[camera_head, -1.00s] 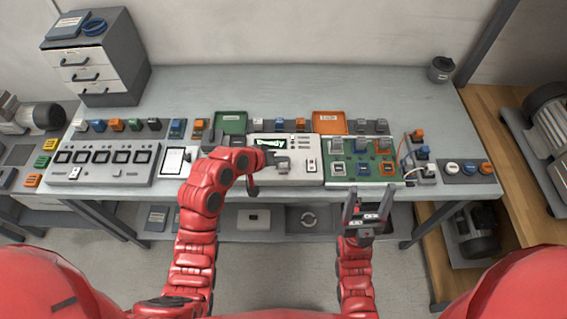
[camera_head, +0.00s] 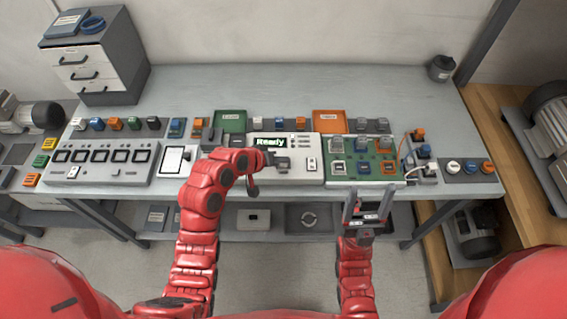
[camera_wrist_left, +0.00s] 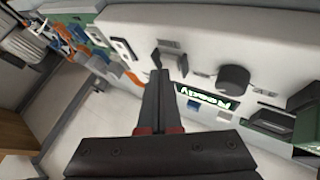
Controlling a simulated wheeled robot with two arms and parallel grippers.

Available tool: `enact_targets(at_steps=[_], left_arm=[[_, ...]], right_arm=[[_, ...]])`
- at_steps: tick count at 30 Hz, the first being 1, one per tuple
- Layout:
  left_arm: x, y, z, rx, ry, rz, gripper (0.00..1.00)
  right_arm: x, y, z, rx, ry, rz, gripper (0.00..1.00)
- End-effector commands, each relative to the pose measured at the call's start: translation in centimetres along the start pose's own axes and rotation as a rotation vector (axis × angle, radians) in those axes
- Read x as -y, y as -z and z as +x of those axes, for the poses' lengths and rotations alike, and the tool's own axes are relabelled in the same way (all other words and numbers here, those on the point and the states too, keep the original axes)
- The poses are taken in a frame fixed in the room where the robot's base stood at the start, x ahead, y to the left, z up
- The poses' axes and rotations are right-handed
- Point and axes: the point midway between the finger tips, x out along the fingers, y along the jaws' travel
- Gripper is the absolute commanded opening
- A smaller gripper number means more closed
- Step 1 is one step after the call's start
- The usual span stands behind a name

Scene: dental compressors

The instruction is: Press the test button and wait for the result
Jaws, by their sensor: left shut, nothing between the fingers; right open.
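The white tester (camera_head: 303,178) stands mid-bench, and its display (camera_head: 270,142) reads "Ready". In the left wrist view the display (camera_wrist_left: 207,103) appears upside down. My left gripper (camera_head: 272,158) is shut and empty at the tester's front, beside a grey block (camera_head: 283,163). In the left wrist view its closed fingertips (camera_wrist_left: 160,74) are just short of a grey bracket-like part (camera_wrist_left: 172,56); contact cannot be told. A round dark knob (camera_wrist_left: 233,79) is to their right. A small switch plate (camera_head: 311,164) sits on the tester; no button is clearly labelled as test. My right gripper (camera_head: 368,193) is open and empty before the bench.
A green board (camera_head: 350,178) with several modules adjoins the tester at right. A grey unit with several dark windows (camera_head: 100,173) and a white-screened device (camera_head: 174,160) are at left. Green (camera_head: 231,118) and orange (camera_head: 329,115) trays lie behind.

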Motion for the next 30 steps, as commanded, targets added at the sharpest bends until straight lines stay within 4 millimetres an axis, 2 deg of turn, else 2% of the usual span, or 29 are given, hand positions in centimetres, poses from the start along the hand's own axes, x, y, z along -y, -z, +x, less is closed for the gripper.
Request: enact_targets(at_steps=[30], left_arm=[[0.42,-0.43,0.57,0.001,0.000,0.000,0.00]], right_arm=[[0.03,-0.11,-0.65,0.000,0.000,0.000,0.69]])
